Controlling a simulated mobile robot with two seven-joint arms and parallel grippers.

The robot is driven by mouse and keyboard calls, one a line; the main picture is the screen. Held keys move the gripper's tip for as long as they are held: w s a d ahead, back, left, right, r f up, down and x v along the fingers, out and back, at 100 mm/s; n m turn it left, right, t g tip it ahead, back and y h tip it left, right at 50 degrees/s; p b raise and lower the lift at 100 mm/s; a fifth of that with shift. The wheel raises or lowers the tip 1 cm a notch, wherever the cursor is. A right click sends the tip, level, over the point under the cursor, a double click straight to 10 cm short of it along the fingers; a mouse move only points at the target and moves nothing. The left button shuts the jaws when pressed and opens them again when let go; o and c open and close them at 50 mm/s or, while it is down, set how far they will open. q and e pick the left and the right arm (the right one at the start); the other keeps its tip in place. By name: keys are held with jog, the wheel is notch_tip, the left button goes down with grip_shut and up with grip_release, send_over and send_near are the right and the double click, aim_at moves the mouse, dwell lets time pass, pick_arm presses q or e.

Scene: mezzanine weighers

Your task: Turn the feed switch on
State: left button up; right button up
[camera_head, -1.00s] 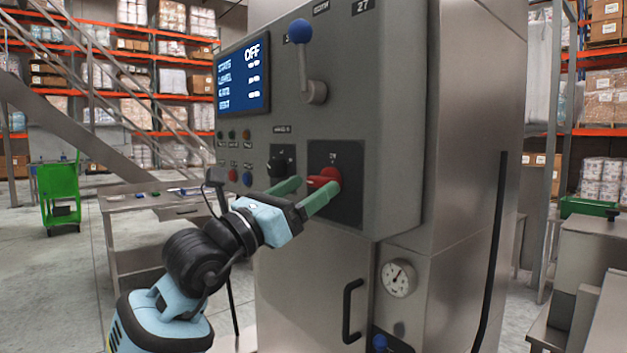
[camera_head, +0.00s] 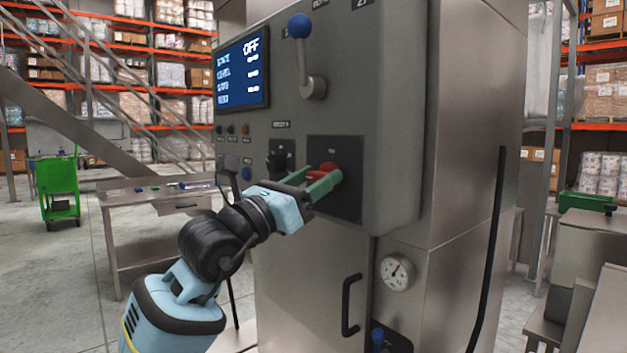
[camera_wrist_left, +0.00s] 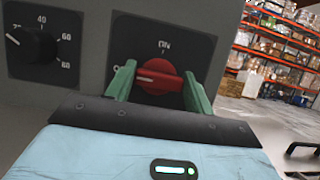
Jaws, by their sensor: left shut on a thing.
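The feed switch (camera_wrist_left: 158,77) is a red rotary knob on a dark square plate (camera_head: 347,208) on the grey control cabinet. In the left wrist view its handle lies roughly level, tilted slightly, with "ON" marked above and an "O" mark to the left. My left gripper (camera_head: 322,180) is shut on the red knob, with one green finger on each side of it; the fingers also show in the left wrist view (camera_wrist_left: 158,88). The screen (camera_head: 243,70) on the cabinet reads "OFF". My right gripper is not in view.
A black dial (camera_wrist_left: 32,42) sits left of the switch. A lever with a blue ball (camera_head: 299,26) sticks out above. Small buttons (camera_head: 246,173) are at the left, a door handle (camera_head: 351,305) and gauge (camera_head: 397,272) below. A steel table (camera_head: 150,197) stands behind.

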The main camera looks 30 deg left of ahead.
pick_arm(q)
jog(key=m+g+h, duration=0.1)
jog(key=m, duration=0.3)
jog(key=m+g+h, duration=0.1)
jog(key=m+h, duration=0.1)
jog(key=m, duration=0.2)
jog(key=shift+a+g+b, duration=0.1)
jog(key=shift+g+b, duration=0.2)
jog(key=m+g+h, duration=0.1)
jog(key=m, duration=0.2)
jog(key=m+g+h, duration=0.1)
jog(key=m, duration=0.1)
jog(key=shift+m, duration=0.4)
jog(key=m+g, duration=0.1)
jog(key=m, duration=0.2)
jog(key=m+g, duration=0.1)
jog(key=m, duration=0.1)
jog(key=shift+r+m, duration=0.15)
jog(key=shift+m, duration=0.25)
jog(key=shift+m+g+p, duration=0.7)
jog(key=shift+m, duration=0.6)
